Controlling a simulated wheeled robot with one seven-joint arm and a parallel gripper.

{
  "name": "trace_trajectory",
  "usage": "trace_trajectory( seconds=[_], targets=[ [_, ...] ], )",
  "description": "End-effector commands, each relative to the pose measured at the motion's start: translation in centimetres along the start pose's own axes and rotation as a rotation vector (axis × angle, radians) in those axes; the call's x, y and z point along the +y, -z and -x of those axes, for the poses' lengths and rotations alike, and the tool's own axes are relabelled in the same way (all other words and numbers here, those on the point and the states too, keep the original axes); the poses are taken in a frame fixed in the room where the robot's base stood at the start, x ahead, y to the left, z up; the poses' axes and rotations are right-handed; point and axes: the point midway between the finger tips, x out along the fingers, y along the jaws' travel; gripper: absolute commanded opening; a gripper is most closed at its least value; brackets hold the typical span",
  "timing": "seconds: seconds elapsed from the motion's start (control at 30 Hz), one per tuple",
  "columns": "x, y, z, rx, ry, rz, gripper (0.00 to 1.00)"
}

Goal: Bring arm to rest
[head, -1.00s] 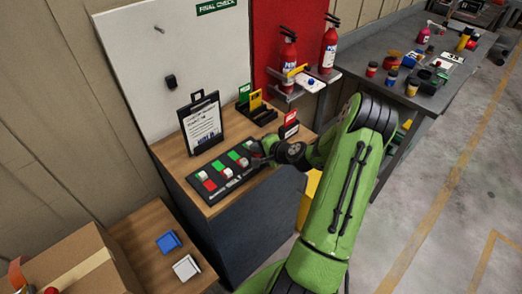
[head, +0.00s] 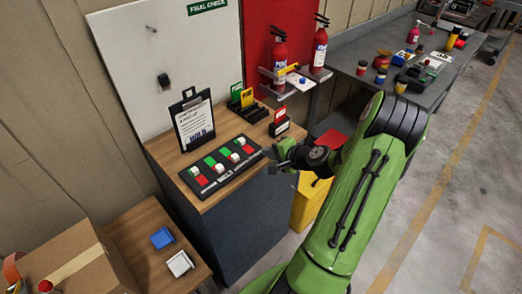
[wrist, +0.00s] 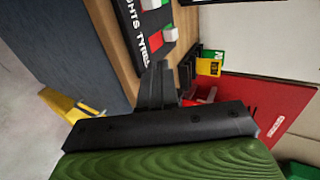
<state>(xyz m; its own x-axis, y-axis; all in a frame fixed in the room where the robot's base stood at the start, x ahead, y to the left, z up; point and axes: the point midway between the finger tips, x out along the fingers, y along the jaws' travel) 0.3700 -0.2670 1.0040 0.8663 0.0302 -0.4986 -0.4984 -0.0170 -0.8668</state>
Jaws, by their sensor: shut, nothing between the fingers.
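My green arm (head: 365,195) reaches in from the lower right in the head view. My gripper (head: 274,157) is just off the right end of the switch panel, by the cabinet's edge. In the wrist view its black fingers (wrist: 163,85) are together with nothing between them. The black switch panel (head: 222,187) carries several white sliders over green and red fields and lies on the wooden cabinet top. My gripper appears apart from the panel.
A clipboard (head: 193,120) stands behind the panel, with a card holder (head: 246,104) beside it. Fire extinguishers (head: 279,62) hang at the red board. A yellow bin (head: 308,200) stands right of the cabinet. A cardboard box (head: 75,262) is lower left. Floor at right is clear.

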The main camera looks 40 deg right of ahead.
Motion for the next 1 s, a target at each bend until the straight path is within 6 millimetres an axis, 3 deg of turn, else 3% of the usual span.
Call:
trace_trajectory(
  seconds=[0.2, 0.47, 0.53, 0.63, 0.77, 0.87, 1.0],
  targets=[
    [0.0, 0.0, 2.5, 0.0, 0.0, 0.0, 0.0],
    [0.0, -0.1, 2.6, -0.002, 0.0, 0.002, 0.0],
    [-0.5, -0.8, 2.4, -0.021, -0.017, 0.038, 0.0],
    [-2.4, -5.0, 2.1, -0.117, -0.103, 0.221, 0.0],
    [-5.0, -12.8, 3.6, -0.275, -0.275, 0.598, 0.0],
    [-6.4, -17.8, 6.5, -0.347, -0.381, 0.862, 0.0],
    [-7.6, -23.1, 12.3, -0.389, -0.469, 1.173, 0.0]
  ],
)
